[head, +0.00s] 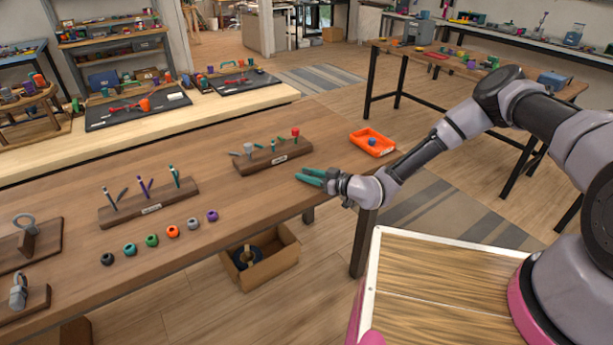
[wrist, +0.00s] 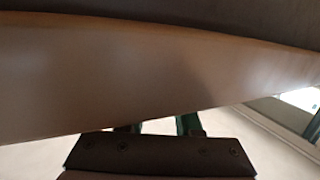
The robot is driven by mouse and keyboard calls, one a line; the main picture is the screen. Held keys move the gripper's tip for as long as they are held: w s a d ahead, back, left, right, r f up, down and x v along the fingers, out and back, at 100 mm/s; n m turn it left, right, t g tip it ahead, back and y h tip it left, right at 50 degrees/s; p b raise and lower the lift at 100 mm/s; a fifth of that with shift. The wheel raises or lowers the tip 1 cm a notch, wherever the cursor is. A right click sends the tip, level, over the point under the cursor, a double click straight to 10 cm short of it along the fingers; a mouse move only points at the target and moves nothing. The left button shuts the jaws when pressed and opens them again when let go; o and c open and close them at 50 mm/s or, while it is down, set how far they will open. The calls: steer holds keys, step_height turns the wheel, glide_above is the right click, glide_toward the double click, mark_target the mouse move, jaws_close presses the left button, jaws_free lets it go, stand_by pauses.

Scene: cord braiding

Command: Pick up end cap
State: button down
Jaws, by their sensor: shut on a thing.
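My gripper (head: 310,177) has teal fingers and is low at the work table's right part, just in front of the right wooden rack. The fingers (wrist: 163,126) show only in part in the wrist view, with a gap between them near their base. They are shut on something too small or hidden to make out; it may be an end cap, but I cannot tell. A small blue piece, possibly an end cap, lies in the orange tray (head: 372,142) right of my gripper.
The right rack (head: 273,157) and left rack (head: 148,203) hold upright tools. Several coloured round pieces, including an orange one (head: 173,232), line the table's front. A cardboard box (head: 262,258) is below. A broad brown surface (wrist: 130,75) fills much of the wrist view.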

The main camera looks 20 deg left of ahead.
mark_target(307, 173)
step_height(307, 173, up, 10)
stand_by(0.6)
stand_by(0.4)
